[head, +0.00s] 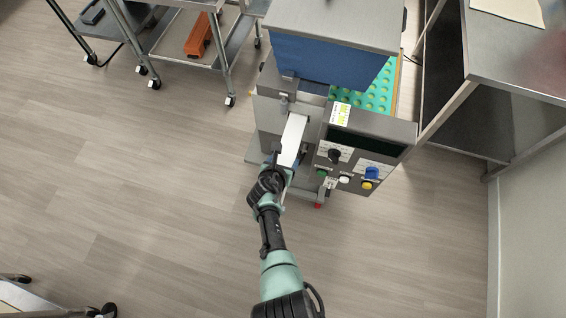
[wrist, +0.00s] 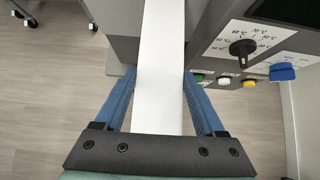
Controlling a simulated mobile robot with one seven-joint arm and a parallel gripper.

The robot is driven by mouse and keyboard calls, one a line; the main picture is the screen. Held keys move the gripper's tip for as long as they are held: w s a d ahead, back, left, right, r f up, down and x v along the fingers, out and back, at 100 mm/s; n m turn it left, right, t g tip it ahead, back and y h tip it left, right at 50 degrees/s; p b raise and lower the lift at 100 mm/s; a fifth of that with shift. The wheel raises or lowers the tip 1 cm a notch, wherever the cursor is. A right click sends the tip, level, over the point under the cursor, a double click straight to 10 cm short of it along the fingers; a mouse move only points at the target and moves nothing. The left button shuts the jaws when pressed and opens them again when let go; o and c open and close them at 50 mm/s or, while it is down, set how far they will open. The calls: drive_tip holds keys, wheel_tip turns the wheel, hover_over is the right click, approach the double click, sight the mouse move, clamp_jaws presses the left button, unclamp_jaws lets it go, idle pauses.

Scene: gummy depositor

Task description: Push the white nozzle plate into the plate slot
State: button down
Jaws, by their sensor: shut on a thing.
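The white nozzle plate (head: 293,138) is a long, flat white strip at the front left of the gummy depositor. In the wrist view the plate (wrist: 161,60) runs straight away from me between my two blue fingers and past the top edge. My gripper (wrist: 159,76) is shut on the near part of the plate; in the head view the gripper (head: 282,160) is at its near end. The plate's far end reaches the machine below the blue hopper. The plate slot itself is not clearly visible, so I cannot tell how deep the plate sits.
The depositor's control panel (head: 352,160), with a black knob and coloured buttons, stands close on the right. A grey machine wall (wrist: 121,45) is close on the left. A steel table (head: 500,100) stands at the right and a wheeled cart (head: 215,60) at the back left.

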sight(298, 118)
drive_tip(key=shift+w+d+b, duration=0.5)
drive_tip(key=shift+w+b, duration=0.55)
drive_tip(key=shift+w, duration=0.5)
drive_tip(key=shift+w+d+b, duration=0.5)
drive_tip(key=shift+w+b, duration=0.5)
drive_tip(key=shift+w, duration=0.6)
drive_tip(key=shift+w+d+b, duration=0.5)
drive_tip(key=shift+w+b, duration=0.55)
drive_tip(key=shift+w, duration=0.5)
drive_tip(key=shift+w+d+b, duration=0.25)
drive_tip(key=shift+w+b, duration=0.45)
drive_tip(key=shift+b, duration=0.1)
drive_tip(key=shift+w+d+b, duration=0.2)
drive_tip(key=shift+w+b, duration=0.5)
drive_tip(key=shift+b, duration=0.1)
drive_tip(key=shift+w+d+b, duration=0.25)
drive_tip(key=shift+w+b, duration=0.45)
drive_tip(key=shift+b, duration=0.1)
drive_tip(key=shift+w+d+r+b, duration=0.1)
drive_tip(key=shift+w+r+b, duration=0.1)
drive_tip(key=shift+b, duration=0.25)
